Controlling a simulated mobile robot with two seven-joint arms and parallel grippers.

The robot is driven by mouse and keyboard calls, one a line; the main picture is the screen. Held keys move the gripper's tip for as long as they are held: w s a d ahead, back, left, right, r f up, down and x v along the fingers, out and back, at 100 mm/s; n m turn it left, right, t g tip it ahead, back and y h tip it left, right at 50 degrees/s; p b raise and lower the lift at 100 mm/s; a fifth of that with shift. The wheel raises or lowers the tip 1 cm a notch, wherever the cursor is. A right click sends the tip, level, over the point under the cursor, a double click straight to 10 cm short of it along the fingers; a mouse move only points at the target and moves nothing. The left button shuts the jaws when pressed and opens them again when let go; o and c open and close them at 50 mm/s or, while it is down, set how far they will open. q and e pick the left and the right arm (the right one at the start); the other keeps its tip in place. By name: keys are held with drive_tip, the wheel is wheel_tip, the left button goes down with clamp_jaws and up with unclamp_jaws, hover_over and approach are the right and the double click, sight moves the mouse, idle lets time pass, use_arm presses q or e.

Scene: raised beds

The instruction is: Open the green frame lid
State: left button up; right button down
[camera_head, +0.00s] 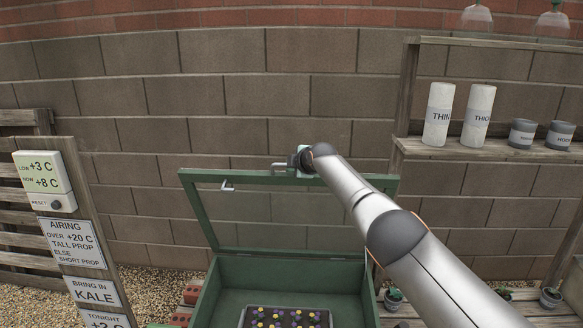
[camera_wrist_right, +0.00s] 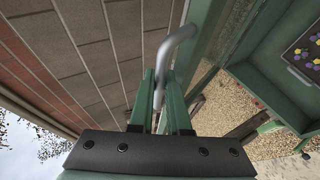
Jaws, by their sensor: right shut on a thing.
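The green frame lid (camera_head: 215,221) stands raised at the back of the green cold frame box (camera_head: 207,300), tilted up in front of the block wall. My right arm reaches in from the lower right to the lid's top edge. My right gripper (camera_wrist_right: 163,92) is shut on the grey lid handle (camera_wrist_right: 165,56), a bent bar between its green fingers. In the head view the right gripper (camera_head: 300,161) is small and partly hidden by my wrist. A pale metal bracket (camera_head: 228,187) shows near the lid's upper left. My left gripper is in neither view.
A flower tray (camera_head: 243,317) lies inside the box. A sign post (camera_head: 85,220) with a thermometer unit (camera_head: 44,181) stands at left. At right, a wooden shelf (camera_head: 480,148) holds white rolls and grey tins.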

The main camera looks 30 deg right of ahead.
drive_tip(key=shift+f, duration=0.15)
drive_tip(key=c, duration=1.2)
unclamp_jaws()
drive_tip(key=shift+o, duration=0.2)
drive_tip(key=shift+d+r, duration=0.1)
drive_tip(key=shift+r, duration=0.1)
drive_tip(key=shift+s+d+r, duration=0.1)
drive_tip(key=shift+s+r, duration=0.15)
drive_tip(key=shift+s, duration=0.05)
drive_tip(key=b+v, duration=0.1)
drive_tip(key=v, duration=1)
drive_tip(key=shift+s+a, duration=0.25)
drive_tip(key=shift+s, duration=0.15)
